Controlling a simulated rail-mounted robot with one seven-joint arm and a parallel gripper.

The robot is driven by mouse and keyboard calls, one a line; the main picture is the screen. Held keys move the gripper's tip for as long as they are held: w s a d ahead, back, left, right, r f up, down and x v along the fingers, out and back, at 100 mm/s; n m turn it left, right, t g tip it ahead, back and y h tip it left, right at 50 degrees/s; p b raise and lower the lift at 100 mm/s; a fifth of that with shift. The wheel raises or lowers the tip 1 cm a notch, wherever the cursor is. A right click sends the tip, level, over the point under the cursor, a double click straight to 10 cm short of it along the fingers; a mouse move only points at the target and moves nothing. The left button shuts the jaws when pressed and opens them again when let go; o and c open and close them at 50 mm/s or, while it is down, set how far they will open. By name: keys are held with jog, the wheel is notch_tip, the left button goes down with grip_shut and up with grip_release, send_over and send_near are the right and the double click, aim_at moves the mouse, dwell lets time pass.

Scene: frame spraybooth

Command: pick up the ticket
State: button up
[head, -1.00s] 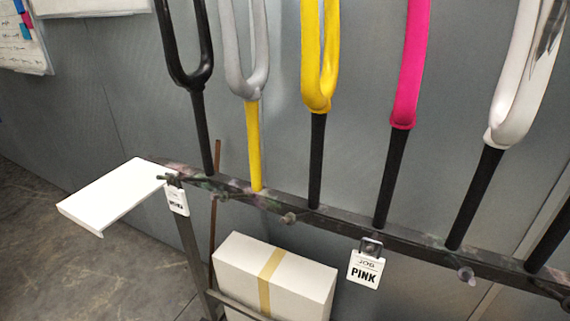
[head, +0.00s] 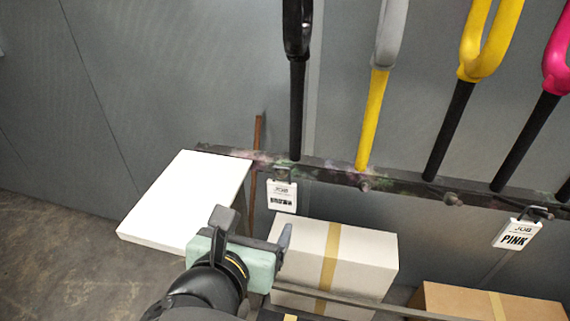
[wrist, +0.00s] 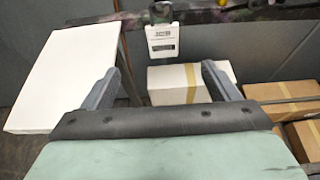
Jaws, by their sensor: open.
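A white job ticket (head: 282,196) hangs from a clip on the dark rail, below the black fork, at the left end. It also shows in the wrist view (wrist: 161,42), upright, beyond and between my fingers. Its lower line is too small to read. A second ticket (head: 516,234) marked PINK hangs farther right on the same rail. My gripper (head: 255,222) is open and empty, in front of and below the first ticket and apart from it. In the wrist view my gripper (wrist: 168,85) has its two fingers spread wide.
A white shelf (head: 185,200) juts out left of the ticket. A white taped box (head: 365,250) stands below the rail, with a brown box (head: 480,303) to its right. The dark rail (head: 330,176) carries several upright forks. The grey wall stands behind.

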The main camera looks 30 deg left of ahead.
send_near(281, 192)
jog(key=x, duration=0.5)
jog(key=shift+w+a+r, duration=0.1)
jog(key=shift+w+a, duration=0.1)
jog(key=shift+a, duration=0.15)
jog(key=x, duration=0.4)
jog(key=shift+d+f+p, duration=0.25)
jog(key=shift+d+p, duration=0.05)
jog(key=shift+p, duration=0.05)
jog(key=shift+w+a+f, duration=0.2)
jog(key=shift+w, duration=0.35)
jog(key=c, duration=1.1)
